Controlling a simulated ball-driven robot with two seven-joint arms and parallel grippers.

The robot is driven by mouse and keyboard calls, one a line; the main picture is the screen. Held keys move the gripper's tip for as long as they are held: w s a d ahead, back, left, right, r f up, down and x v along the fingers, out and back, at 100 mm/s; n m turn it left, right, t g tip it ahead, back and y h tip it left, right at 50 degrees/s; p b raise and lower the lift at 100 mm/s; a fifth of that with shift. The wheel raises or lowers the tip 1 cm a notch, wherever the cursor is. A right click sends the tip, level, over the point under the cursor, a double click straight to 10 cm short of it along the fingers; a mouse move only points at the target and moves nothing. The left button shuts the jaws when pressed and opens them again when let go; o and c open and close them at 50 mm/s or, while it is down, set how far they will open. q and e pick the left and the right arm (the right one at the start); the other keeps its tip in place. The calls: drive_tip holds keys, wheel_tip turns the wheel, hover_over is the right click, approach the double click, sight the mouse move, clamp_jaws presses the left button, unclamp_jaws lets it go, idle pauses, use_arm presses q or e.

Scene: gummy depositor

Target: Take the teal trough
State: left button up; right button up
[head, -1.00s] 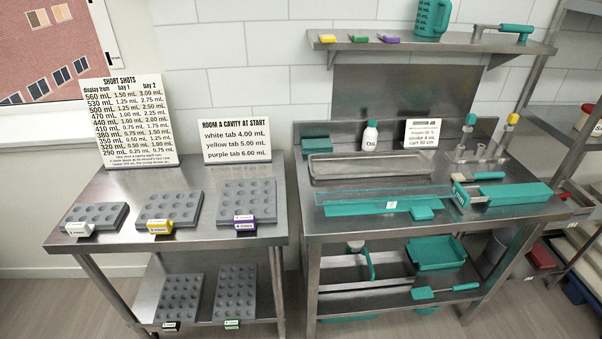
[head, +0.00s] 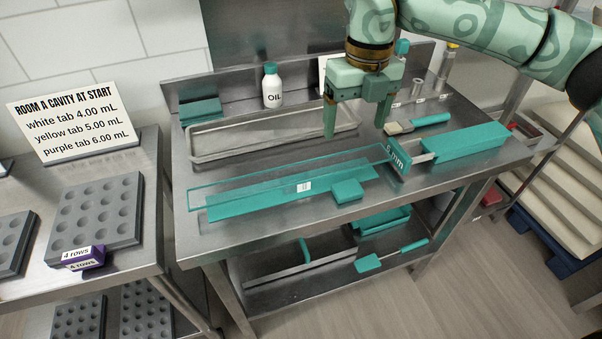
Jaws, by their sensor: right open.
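A long, low teal piece with clear walls (head: 240,198) lies along the front of the steel table, a small white label at its middle. It looks like the teal trough, though I cannot be sure. A small teal block (head: 347,190) sits against its front side. My right gripper (head: 357,125) hangs open and empty above the right end of the long metal tray, behind the trough and apart from it. My left gripper is not in view.
A long metal tray (head: 215,151) lies behind the trough. A teal box labelled 6 mm (head: 465,144), a brush (head: 430,120) and an oil bottle (head: 272,92) share the table. A teal tub (head: 378,222) is on the shelf below. The table's front left is clear.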

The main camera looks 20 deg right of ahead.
drive_tip(key=b, duration=0.3)
hover_over(348, 186)
drive_tip(key=f, duration=1)
drive_tip(key=shift+w+d, duration=0.1)
drive_tip(key=shift+w, duration=0.25)
drive_tip(key=shift+f, duration=0.4)
drive_tip(key=f+b, duration=0.2)
drive_tip(key=f, duration=0.3)
drive_tip(key=shift+s+f+b, duration=0.1)
drive_tip(key=shift+s+b, duration=0.25)
drive_tip(key=shift+b, duration=0.05)
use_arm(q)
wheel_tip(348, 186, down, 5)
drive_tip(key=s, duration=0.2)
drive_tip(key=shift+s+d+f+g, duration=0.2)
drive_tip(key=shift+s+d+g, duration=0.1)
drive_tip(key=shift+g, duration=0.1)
use_arm(e)
drive_tip(key=shift+s, duration=0.1)
drive_tip(key=shift+c, duration=0.3)
drive_tip(key=shift+r, duration=0.2)
drive_tip(key=c, duration=1.1)
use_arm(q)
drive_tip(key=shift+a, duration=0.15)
use_arm(e)
drive_tip(key=shift+c, duration=0.2)
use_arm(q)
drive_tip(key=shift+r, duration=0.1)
use_arm(e)
drive_tip(key=shift+r, duration=0.1)
